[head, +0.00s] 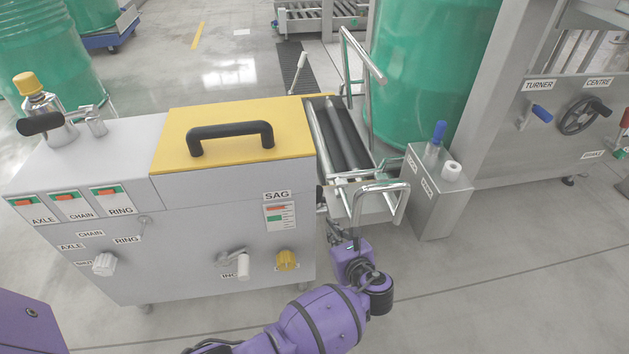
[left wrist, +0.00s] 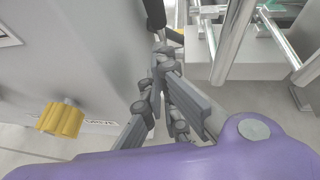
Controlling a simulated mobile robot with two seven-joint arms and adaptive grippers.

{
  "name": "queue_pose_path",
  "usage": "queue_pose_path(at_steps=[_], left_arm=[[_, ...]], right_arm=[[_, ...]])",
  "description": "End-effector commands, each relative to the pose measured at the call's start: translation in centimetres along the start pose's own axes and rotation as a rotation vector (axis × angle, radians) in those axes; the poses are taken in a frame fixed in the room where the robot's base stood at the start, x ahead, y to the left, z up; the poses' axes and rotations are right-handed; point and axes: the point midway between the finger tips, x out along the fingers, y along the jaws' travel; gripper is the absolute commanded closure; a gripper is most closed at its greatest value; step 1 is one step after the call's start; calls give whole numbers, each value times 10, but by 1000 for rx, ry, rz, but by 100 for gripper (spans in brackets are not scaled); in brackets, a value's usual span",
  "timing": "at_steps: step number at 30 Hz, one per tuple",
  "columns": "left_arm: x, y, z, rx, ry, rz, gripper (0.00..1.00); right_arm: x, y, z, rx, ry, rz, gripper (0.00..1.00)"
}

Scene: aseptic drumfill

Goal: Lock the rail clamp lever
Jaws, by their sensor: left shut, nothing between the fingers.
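My left gripper (head: 336,232) is low beside the right end of the grey cabinet, at the near end of the roller rails. In the left wrist view its fingers (left wrist: 163,60) are closed together with nothing between them. Just past the fingertips is a black-ended lever (left wrist: 155,14), which looks like the rail clamp lever; no label shows on it. The fingers seem close to it, but I cannot tell if they touch. In the head view this lever is hidden or too small to make out. My right gripper is not in view.
The grey cabinet (head: 190,220) has a yellow lid (head: 240,158), a yellow knob (head: 287,260) and a white-handled lever (head: 242,266). Bent steel rails (head: 381,188) rise right of my gripper. A grey box (head: 437,205) stands further right, and a green drum (head: 425,75) behind.

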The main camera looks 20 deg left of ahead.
Motion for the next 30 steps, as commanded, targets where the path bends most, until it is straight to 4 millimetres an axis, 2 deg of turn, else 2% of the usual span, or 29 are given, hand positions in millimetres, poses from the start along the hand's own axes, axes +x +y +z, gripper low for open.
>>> queue_pose_path(at_steps=[1, 4, 10, 16, 30], left_arm=[[14, -6, 2, -7, -7, -5, 100], [35, -7, 3, -7, -6, -5, 100], [57, -7, 24, -11, -7, -7, 100], [65, -8, 35, -10, -6, -8, 100], [66, -7, 38, -10, -3, -8, 100]], right_arm=[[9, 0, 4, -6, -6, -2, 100], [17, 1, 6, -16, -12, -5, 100], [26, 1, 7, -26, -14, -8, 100], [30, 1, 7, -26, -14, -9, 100], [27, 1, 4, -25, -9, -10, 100]])
